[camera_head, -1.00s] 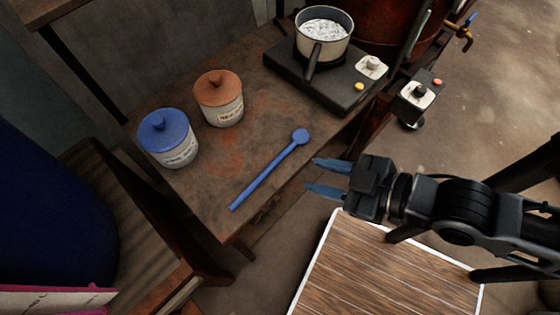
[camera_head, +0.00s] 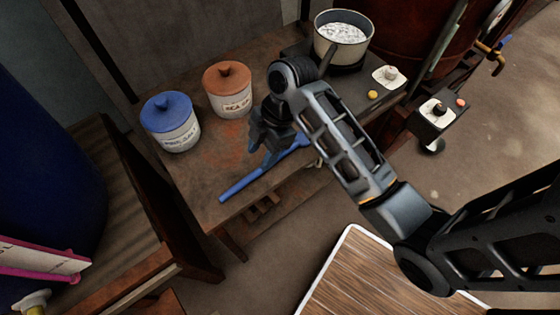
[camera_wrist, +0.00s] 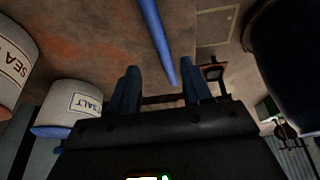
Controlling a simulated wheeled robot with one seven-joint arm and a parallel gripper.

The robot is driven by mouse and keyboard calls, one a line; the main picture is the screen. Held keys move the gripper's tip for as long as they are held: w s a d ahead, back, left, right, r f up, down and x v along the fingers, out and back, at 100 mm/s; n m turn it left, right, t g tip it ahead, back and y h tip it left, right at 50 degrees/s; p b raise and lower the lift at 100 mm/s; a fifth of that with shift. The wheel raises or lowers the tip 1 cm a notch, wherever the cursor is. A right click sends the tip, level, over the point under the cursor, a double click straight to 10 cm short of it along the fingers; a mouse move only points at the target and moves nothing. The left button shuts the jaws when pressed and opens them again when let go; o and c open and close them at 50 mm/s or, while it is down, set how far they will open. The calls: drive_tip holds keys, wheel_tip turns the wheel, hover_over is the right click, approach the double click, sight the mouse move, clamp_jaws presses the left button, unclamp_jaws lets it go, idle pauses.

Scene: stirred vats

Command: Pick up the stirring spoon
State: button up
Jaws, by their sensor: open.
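The blue stirring spoon (camera_head: 240,185) lies on the worn wooden table. Its handle end points to the front left in the head view, and its head end is partly hidden by my arm. My gripper (camera_head: 272,150) is over the middle of the spoon, pointing down, and partly covers it. In the wrist view, the spoon's handle (camera_wrist: 156,38) runs down into the gap between the two blue fingers of my gripper (camera_wrist: 160,80). The fingers are apart and hold nothing. The height left between the fingertips and the spoon is hard to tell.
A blue-lidded jar (camera_head: 171,124) and a brown-lidded jar (camera_head: 228,92) stand left of my gripper. A pot (camera_head: 341,42) of pale contents sits at the back, near a switch box (camera_head: 390,76). The table's front edge is close to the spoon.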

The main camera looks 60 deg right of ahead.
sight(248, 178)
drive_tip(key=shift+w+a+r+n+g, duration=0.25)
drive_tip(key=shift+w+r+n+g, duration=0.05)
drive_tip(key=shift+r+n, duration=0.2)
drive_tip(key=shift+y, duration=0.3)
drive_tip(key=shift+a+x, duration=0.15)
drive_tip(key=shift+x, duration=1.8)
drive_tip(key=shift+a+x, duration=0.15)
drive_tip(key=shift+x, duration=1.75)
drive_tip(key=shift+s+r, duration=0.1)
drive_tip(key=shift+c, duration=0.3)
clamp_jaws()
